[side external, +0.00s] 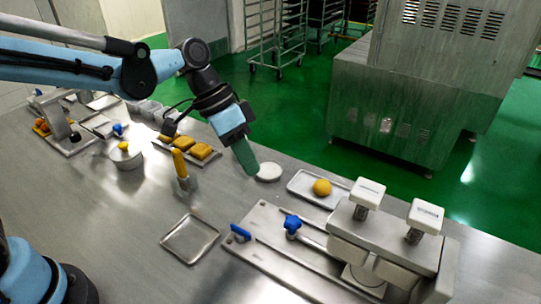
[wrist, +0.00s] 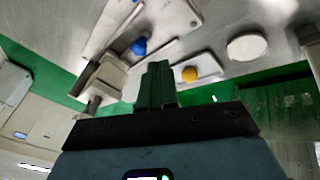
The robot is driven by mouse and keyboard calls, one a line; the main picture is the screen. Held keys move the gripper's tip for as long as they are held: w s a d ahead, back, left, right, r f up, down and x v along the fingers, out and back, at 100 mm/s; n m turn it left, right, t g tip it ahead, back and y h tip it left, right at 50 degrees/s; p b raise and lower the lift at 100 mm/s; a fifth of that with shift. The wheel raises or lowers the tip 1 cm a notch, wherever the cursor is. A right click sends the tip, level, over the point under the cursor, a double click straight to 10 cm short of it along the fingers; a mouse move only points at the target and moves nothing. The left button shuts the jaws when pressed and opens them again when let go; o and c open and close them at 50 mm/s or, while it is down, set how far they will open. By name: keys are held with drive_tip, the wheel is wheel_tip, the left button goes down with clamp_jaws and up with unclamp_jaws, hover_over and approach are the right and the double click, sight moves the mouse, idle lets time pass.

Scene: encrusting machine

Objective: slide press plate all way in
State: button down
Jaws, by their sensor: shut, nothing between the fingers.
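The encrusting machine (side external: 385,240) stands at the lower right, with white blocks and two white-topped posts over a flat steel base (side external: 275,262). A narrow plate with a blue star-shaped knob (side external: 292,223) reaches out from under the blocks; this looks like the press plate. The knob also shows in the wrist view (wrist: 139,46). A second blue handle (side external: 240,232) sits at the base's left end. My gripper (side external: 248,168) has green fingers, shut and empty, above the table near a white disc (side external: 268,172). It is apart from the knob, up and left of it.
A tray (side external: 305,186) with a yellow ball (side external: 322,187) lies behind the machine. An empty square tray (side external: 190,240) lies left of the base. A yellow-handled tool (side external: 181,166) stands upright left of my gripper. Yellow blocks (side external: 200,151) lie on another tray behind it.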

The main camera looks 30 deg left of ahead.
sight(296, 219)
drive_tip(key=shift+n+t+h, duration=0.8)
drive_tip(key=shift+n+h, duration=0.1)
drive_tip(key=f, duration=0.2)
drive_tip(key=d+f, duration=0.1)
drive_tip(key=f, duration=0.2)
drive_tip(key=w+f, duration=0.1)
drive_tip(key=f, duration=0.2)
drive_tip(key=shift+w+d, duration=0.1)
drive_tip(key=shift+d, duration=0.3)
drive_tip(key=d, duration=0.3)
drive_tip(key=shift+s+f, duration=0.25)
drive_tip(key=shift+s, duration=0.15)
drive_tip(key=shift+s+d, duration=0.15)
drive_tip(key=shift+d, duration=0.4)
drive_tip(key=shift+d, duration=2.3)
